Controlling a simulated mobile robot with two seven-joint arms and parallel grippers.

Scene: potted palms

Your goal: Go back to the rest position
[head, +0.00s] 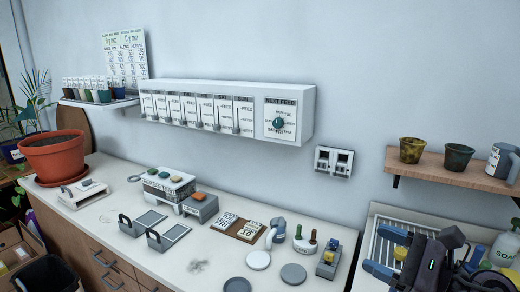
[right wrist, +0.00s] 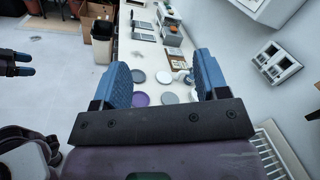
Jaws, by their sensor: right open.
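My right gripper (head: 385,252) is at the lower right of the head view, in front of the drying rack. Its jaws are open, with nothing between them. In the right wrist view its two blue fingers (right wrist: 163,68) stand wide apart above the counter. A dark two-pronged end, which looks like my left gripper (right wrist: 22,64), shows small at the left edge of the right wrist view. The head view does not show it.
The white counter (head: 145,256) carries a terracotta pot (head: 55,154), trays and round discs. A white panel box (head: 230,108) is on the wall. A wooden shelf (head: 450,172) with pots is above the drying rack (head: 385,245). A soap bottle (head: 504,250) stands close right of my gripper.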

